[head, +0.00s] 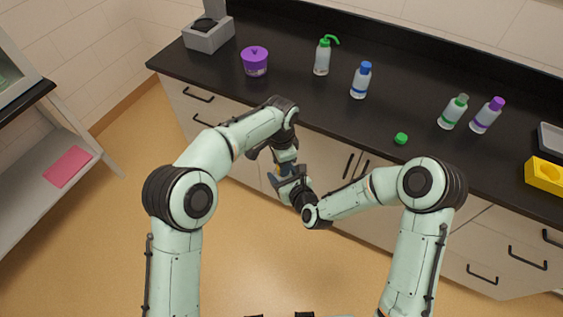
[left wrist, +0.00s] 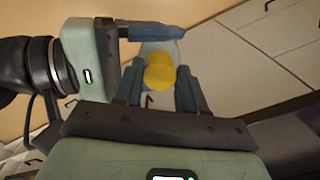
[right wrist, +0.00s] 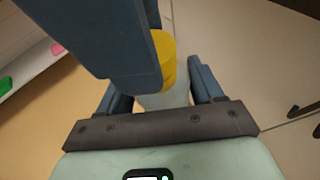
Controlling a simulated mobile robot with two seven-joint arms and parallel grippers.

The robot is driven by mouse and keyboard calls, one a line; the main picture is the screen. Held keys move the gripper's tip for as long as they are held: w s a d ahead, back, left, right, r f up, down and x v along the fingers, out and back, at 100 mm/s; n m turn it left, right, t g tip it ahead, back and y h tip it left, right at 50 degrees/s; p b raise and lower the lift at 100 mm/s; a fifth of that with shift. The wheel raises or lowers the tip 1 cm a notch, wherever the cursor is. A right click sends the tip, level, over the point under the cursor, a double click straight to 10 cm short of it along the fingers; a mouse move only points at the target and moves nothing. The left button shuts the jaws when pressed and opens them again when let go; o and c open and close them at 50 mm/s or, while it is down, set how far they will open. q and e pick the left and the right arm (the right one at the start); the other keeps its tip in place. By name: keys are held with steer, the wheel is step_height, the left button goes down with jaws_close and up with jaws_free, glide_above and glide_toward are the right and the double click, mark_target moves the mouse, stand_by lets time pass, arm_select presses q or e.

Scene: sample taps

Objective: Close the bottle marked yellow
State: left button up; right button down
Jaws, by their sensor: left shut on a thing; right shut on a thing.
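The bottle marked yellow is held in the air between my two grippers, in front of the counter. In the right wrist view its pale body (right wrist: 170,97) is between the fingers of my right gripper (right wrist: 162,97). Its yellow cap (right wrist: 164,48) is at the bottle's top, beside a finger of my left gripper. In the left wrist view the yellow cap (left wrist: 158,72) is between the fingers of my left gripper (left wrist: 160,88), lined up with the bottle. I cannot tell whether the cap is fully seated. In the head view the grippers mostly hide the bottle.
On the black counter stand a purple pot (head: 255,64), a green-topped wash bottle (head: 322,58), and bottles with blue (head: 359,82), grey (head: 453,112) and purple (head: 486,116) caps. A loose green cap (head: 401,138) and a yellow block (head: 546,176) also lie there. The counter's front edge is close.

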arm_select(q)
steer(key=m, duration=0.7)
steer(key=shift+w, duration=0.15)
steer(key=m, duration=0.7)
steer(key=shift+w+d, duration=0.1)
steer(key=shift+w, duration=0.05)
steer(key=m, duration=0.7)
steer(key=shift+d, duration=0.1)
steer(key=m, duration=0.4)
steer(key=shift+d, duration=0.1)
steer(key=m, duration=0.4)
steer(key=shift+d, duration=0.1)
steer(key=o, duration=1)
